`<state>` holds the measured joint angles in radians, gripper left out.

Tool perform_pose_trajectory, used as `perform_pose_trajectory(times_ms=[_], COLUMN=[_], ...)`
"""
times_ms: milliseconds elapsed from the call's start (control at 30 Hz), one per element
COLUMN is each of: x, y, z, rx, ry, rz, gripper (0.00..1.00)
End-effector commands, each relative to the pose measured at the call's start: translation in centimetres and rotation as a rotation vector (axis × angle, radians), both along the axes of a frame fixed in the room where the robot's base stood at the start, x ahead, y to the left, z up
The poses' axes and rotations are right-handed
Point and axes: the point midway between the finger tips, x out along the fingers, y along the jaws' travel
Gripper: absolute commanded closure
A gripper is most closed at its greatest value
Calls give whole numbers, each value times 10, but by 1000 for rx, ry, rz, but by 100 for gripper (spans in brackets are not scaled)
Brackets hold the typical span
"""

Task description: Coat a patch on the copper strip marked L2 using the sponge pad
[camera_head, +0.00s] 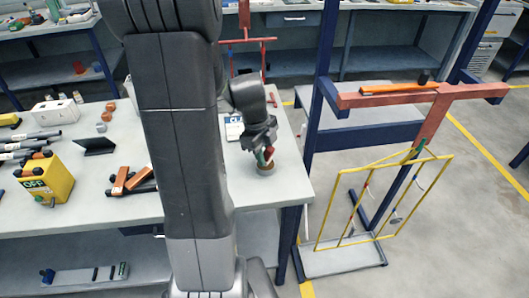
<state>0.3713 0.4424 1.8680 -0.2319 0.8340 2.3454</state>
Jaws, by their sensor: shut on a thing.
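My gripper (265,153) points down at the right end of the grey worktable (215,200). Its fingers, with green and red at the tips, are shut on a small round brown thing (266,169) at the tabletop. It may be the sponge pad, but I cannot tell for sure, nor whether it still touches the table. No L2 mark is readable, so I cannot tell which strip is L2.
A yellow wire frame (319,205) with small clips hangs below the copper-coloured bar. A blue post (321,90) stands between table and frame. A yellow box (50,183), a white box (56,113) and orange-brown pieces (135,179) are on the table's left. Grey floor is open at far right.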

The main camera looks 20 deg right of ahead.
Motion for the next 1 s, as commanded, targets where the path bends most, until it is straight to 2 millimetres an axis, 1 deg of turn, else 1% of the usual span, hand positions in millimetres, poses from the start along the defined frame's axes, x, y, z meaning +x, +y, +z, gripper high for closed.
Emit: perform_pose_trajectory(times_ms=[1000], x=[0], y=[0], z=[-8], rx=[-1], ry=[-1], rz=[0], gripper=[95])
